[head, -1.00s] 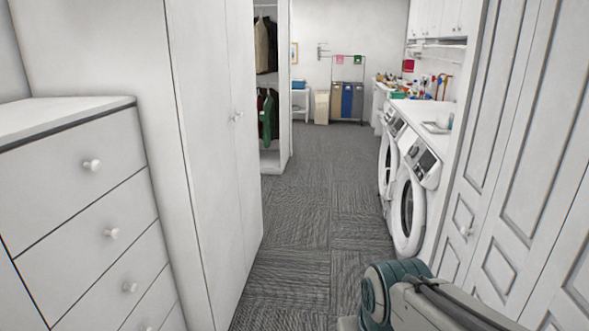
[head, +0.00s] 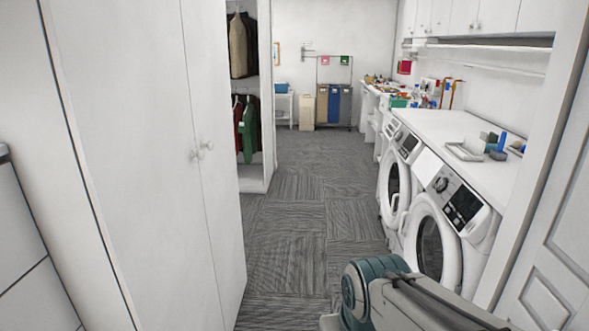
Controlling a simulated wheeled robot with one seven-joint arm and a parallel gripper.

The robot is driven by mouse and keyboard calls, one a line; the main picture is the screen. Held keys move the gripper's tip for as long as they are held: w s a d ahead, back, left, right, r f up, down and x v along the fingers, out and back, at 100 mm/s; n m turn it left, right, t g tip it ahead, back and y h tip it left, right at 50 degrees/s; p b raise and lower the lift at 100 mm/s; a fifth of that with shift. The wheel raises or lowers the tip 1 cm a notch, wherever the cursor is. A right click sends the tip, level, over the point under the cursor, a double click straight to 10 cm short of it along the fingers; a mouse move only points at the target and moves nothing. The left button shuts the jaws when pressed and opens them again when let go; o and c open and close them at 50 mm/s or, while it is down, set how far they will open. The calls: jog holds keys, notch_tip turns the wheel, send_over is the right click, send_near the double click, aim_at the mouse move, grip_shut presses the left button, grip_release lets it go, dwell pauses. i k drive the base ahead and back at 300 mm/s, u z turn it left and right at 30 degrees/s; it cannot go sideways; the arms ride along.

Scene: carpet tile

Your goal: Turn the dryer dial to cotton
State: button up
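Two white front-loading machines stand side by side under the counter on the right. The nearer machine (head: 436,216) has a round door and a slanted control panel (head: 456,199) with a round dial (head: 441,184) and a dark display. The farther machine (head: 398,172) has a similar panel. I cannot tell which one is the dryer, and the dial markings are too small to read. My arm shows at the bottom right, in front of the nearer machine's lower part. My gripper is out of the picture.
A white wardrobe (head: 150,150) stands close on the left, with an open closet (head: 251,100) beyond it. The counter (head: 455,135) holds a tray (head: 466,152) and small items. A panelled white door (head: 548,270) is at the right. The carpeted aisle (head: 290,230) is clear.

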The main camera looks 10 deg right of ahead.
aim_at(439, 183)
jog(key=i, duration=1.1)
jog(key=z, duration=1.05)
jog(key=i, duration=1)
jog(key=z, duration=0.05)
